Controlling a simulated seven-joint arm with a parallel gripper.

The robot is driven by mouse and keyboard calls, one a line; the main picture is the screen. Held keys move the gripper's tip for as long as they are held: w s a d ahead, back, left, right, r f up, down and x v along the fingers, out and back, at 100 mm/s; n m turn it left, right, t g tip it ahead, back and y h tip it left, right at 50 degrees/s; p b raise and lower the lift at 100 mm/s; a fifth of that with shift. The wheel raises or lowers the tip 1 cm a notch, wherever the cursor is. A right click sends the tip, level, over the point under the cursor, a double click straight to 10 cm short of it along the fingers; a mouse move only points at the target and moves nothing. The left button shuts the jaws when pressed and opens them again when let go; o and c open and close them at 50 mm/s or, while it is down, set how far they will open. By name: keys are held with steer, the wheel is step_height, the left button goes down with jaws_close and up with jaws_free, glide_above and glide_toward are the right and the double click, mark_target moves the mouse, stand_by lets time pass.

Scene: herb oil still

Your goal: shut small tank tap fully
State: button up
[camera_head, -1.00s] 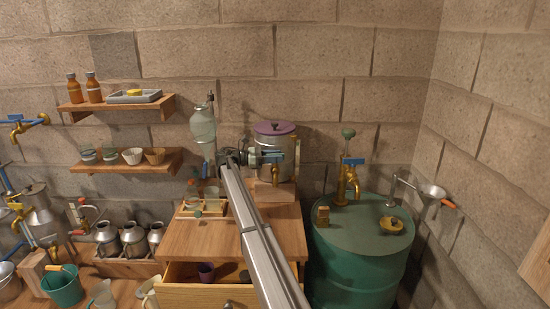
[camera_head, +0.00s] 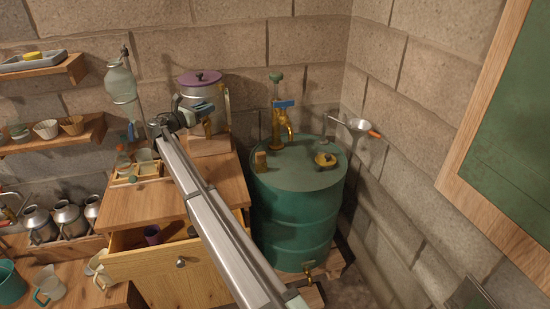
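The small tank (camera_head: 203,93) is a grey metal pot with a purple lid (camera_head: 198,76). It stands on a wooden block on top of the cabinet, against the back wall. A blue piece, seemingly its tap lever (camera_head: 204,109), shows at the tank's front. The tap's brass body is mostly hidden behind my gripper and arm. My gripper (camera_head: 190,113) is right at the front of the tank, beside the blue piece. I cannot tell whether its fingers touch the lever, or whether they are open or shut.
An open drawer (camera_head: 150,262) juts out below the cabinet top. A glass vessel (camera_head: 122,84) and small wooden tray (camera_head: 136,172) are left of the tank. A green drum (camera_head: 292,205) with a blue-levered brass tap (camera_head: 283,118) stands right. A wood-framed board (camera_head: 487,130) fills the right.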

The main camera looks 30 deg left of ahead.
steer(key=n+y, duration=0.3)
steer(key=y, duration=0.1)
steer(key=n+g+y, duration=0.1)
steer(key=n+y, duration=0.2)
steer(key=y, duration=0.2)
steer(key=shift+d, duration=0.15)
steer(key=v, duration=1.3)
steer(key=w+d+f+m+g+h, duration=0.1)
steer(key=w+d+f+m+h, duration=0.1)
steer(key=d, duration=0.6)
steer(key=w+d+f+m+h, duration=0.2)
steer(key=w+d+f+m, duration=0.2)
steer(key=w+d+f, duration=0.3)
steer(key=w+d+f+m+g+h, duration=0.1)
steer(key=w+d+f+m, duration=0.3)
steer(key=d, duration=0.6)
steer(key=shift+w+f+g+h, duration=0.3)
steer(key=shift+w+f+h, duration=0.1)
steer(key=shift+w, duration=0.25)
steer(key=shift+d, duration=0.15)
